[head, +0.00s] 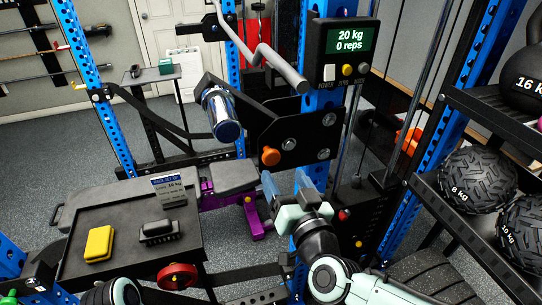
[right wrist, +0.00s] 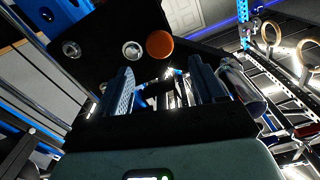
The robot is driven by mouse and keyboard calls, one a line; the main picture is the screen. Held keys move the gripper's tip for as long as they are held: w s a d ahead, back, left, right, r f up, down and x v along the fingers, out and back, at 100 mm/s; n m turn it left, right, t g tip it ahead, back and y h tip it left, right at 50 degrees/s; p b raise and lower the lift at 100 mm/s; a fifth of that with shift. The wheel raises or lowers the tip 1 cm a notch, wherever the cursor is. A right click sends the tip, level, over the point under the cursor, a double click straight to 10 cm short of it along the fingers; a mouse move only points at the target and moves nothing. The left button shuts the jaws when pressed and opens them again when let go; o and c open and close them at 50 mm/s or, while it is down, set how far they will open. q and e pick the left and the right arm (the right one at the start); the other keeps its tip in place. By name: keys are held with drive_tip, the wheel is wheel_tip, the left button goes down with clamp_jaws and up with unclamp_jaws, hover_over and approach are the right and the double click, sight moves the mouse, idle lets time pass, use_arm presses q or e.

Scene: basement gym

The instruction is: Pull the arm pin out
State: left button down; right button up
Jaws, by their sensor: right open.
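The arm pin has a round orange knob (head: 270,156) and sits in a black plate (head: 292,117) on the blue upright. The knob also shows in the right wrist view (right wrist: 160,44), seen end-on. My right gripper (head: 287,184) is open, with its fingers pointing up, just below and to the right of the knob in the head view. In the right wrist view the two fingers (right wrist: 160,82) are apart with nothing held between them, and the knob lies beyond their tips. My left gripper is not seen.
A display (head: 343,52) reading 20 kg, 0 reps is above. A black tray (head: 90,220) holds a yellow block (head: 99,244). A ball rack (head: 455,225) stands right.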

sight(273, 158)
drive_tip(key=x, duration=0.8)
drive_tip(key=shift+w+a+f, duration=0.1)
drive_tip(key=shift+w+a, duration=0.05)
drive_tip(key=shift+w, duration=0.15)
clamp_jaws()
